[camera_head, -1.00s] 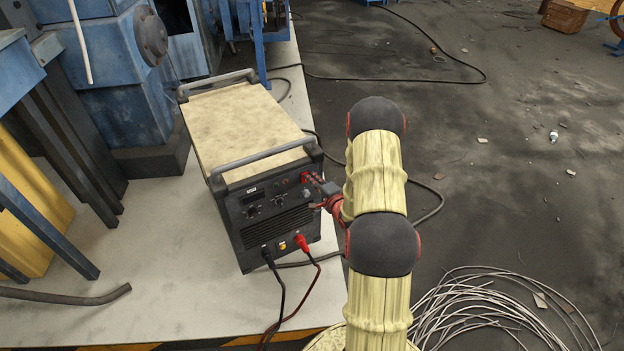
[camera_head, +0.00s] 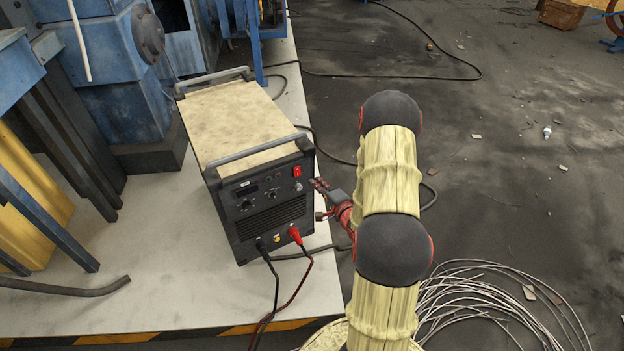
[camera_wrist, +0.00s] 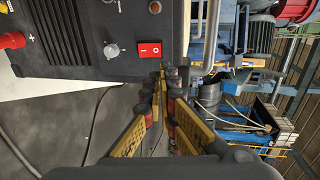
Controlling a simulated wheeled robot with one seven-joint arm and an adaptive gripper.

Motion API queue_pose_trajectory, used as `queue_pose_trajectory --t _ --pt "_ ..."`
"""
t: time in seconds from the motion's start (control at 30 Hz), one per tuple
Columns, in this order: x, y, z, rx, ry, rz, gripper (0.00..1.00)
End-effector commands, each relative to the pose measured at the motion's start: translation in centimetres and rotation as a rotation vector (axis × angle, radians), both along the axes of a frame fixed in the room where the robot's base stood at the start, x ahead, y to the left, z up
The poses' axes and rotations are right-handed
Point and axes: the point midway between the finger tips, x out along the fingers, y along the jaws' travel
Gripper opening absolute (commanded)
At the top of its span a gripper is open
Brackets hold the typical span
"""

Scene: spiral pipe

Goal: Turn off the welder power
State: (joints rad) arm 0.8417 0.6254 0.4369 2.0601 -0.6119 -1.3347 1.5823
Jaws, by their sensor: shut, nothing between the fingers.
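The welder (camera_head: 235,118) is a dark box with a worn cream top and two bar handles. Its red power switch (camera_head: 297,171) is at the upper right of the front panel. In the wrist view the red switch (camera_wrist: 149,50) shows white marks, beside a grey knob (camera_wrist: 111,50); I cannot tell its on or off position. My gripper (camera_head: 318,185) is shut and empty, just right of the panel and apart from the switch. In the wrist view my gripper's fingertips (camera_wrist: 166,77) meet near the panel's edge, close to the switch.
Black and red cables (camera_head: 276,285) hang from the panel's lower sockets. The welder stands on a pale platform (camera_head: 150,290) with a striped edge. Blue machinery (camera_head: 110,75) stands behind left. Coiled wire (camera_head: 490,300) lies on the dark floor at right.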

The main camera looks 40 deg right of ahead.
Motion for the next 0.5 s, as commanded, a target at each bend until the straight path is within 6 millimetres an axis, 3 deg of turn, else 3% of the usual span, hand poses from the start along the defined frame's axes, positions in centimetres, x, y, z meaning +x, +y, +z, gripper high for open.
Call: queue_pose_trajectory --t 0.2,0.5 --pt "-1.9 0.4 0.9 0.000 0.000 0.000 0.00" --pt "-2.2 0.5 1.0 0.000 0.000 0.000 0.00"
